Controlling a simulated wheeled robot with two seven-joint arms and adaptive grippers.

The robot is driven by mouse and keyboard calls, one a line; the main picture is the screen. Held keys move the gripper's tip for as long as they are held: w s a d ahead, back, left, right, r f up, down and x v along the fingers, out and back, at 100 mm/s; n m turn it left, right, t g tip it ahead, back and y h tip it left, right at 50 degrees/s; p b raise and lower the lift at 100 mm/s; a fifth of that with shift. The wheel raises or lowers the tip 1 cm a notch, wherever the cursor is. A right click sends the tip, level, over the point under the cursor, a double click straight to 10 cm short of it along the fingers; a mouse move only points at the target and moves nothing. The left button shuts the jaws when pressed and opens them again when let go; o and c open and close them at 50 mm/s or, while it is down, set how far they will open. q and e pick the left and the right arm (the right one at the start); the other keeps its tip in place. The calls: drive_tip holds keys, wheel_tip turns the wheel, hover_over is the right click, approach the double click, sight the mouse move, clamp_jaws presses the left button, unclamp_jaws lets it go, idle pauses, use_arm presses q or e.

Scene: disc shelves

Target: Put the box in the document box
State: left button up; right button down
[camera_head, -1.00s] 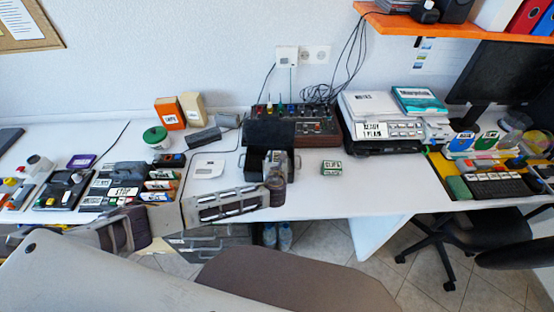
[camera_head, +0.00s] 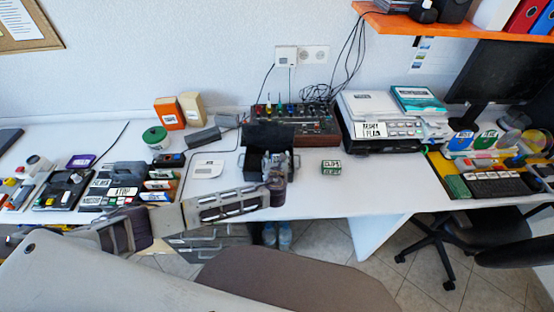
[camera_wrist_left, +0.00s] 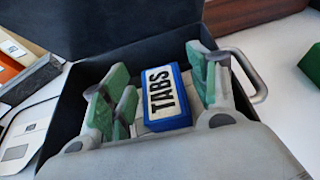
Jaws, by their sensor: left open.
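The document box (camera_head: 268,135) is a dark case with its lid raised, standing open on the desk. It also shows in the left wrist view (camera_wrist_left: 120,58). My left gripper (camera_head: 281,160) reaches into the document box. In the left wrist view its open green-padded fingers (camera_wrist_left: 160,85) stand on either side of the box, with a visible gap on the left. The box cannot be made out in the head view. My right gripper is out of view.
A control panel (camera_head: 316,126) stands behind the document box. A printer (camera_head: 377,117) is to the right, with a small green box (camera_head: 331,167) before it. A white pad (camera_head: 208,168) lies to the left. The desk front right of the document box is clear.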

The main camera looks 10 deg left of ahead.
use_arm(q)
drive_tip(key=shift+s+a+f, duration=0.2)
drive_tip(key=shift+s+f, duration=0.15)
drive_tip(key=shift+f, duration=0.25)
drive_tip(key=shift+w+r, duration=0.1)
drive_tip(key=shift+r, duration=0.45)
drive_tip(key=shift+s+d+r, duration=0.1)
drive_tip(key=shift+s+r, duration=0.2)
drive_tip(key=shift+s, duration=0.25)
drive_tip(key=v, duration=0.5)
drive_tip(key=shift+w+r+p, duration=0.2)
drive_tip(key=shift+r+p, duration=0.05)
drive_tip(key=shift+p, duration=0.15)
drive_tip(key=v, duration=0.5)
drive_tip(key=shift+s+d+r, duration=0.15)
drive_tip(key=shift+s+r, duration=0.1)
drive_tip(key=shift+s, duration=0.05)
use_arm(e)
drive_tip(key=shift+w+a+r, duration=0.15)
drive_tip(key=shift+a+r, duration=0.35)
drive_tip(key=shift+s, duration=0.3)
